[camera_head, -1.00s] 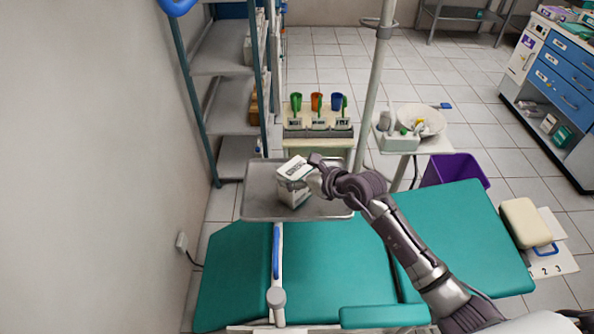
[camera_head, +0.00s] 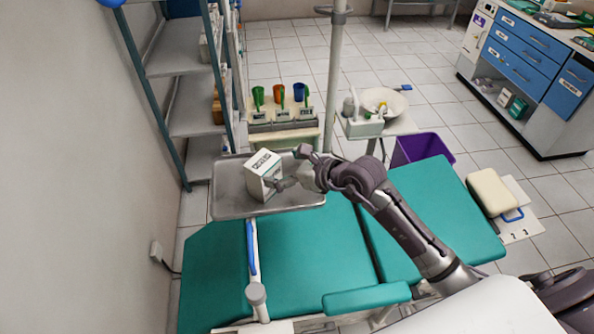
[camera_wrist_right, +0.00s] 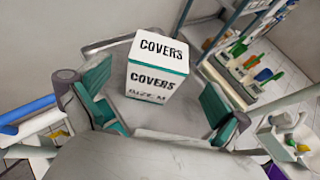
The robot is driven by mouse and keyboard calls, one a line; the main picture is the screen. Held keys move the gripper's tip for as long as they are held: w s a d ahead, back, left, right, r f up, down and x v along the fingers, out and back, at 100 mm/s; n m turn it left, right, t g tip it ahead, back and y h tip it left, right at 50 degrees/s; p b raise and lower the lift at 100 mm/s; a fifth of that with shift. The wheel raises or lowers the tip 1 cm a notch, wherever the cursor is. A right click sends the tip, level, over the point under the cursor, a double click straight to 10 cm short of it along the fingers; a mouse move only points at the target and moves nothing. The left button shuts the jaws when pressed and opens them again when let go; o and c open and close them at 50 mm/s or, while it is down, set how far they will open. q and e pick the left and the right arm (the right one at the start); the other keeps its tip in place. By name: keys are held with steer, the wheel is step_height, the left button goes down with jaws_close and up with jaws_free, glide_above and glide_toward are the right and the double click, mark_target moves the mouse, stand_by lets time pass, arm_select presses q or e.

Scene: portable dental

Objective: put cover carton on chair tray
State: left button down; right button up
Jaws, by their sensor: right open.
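The cover carton (camera_head: 262,174) is a white box with a teal band. It stands upright on the grey chair tray (camera_head: 228,200), inside its rim. In the right wrist view the carton (camera_wrist_right: 158,75) shows "COVERS" on its top and side and sits just beyond the open fingers. My right gripper (camera_head: 291,168) is open at the carton's right side, its fingers spread with teal pads showing in the wrist view. It holds nothing; whether a finger touches the carton is hard to tell. My left gripper is not in view.
The teal dental chair (camera_head: 305,245) lies below the tray. Behind are a cup stand (camera_head: 283,118), a pole (camera_head: 334,80) and a basin (camera_head: 385,103). A shelf rack (camera_head: 190,115) stands left of them. A purple bin (camera_head: 422,148) and blue drawers (camera_head: 525,68) are right.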

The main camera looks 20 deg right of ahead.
steer(key=b+v, duration=0.1)
steer(key=v, duration=0.4)
stand_by(0.4)
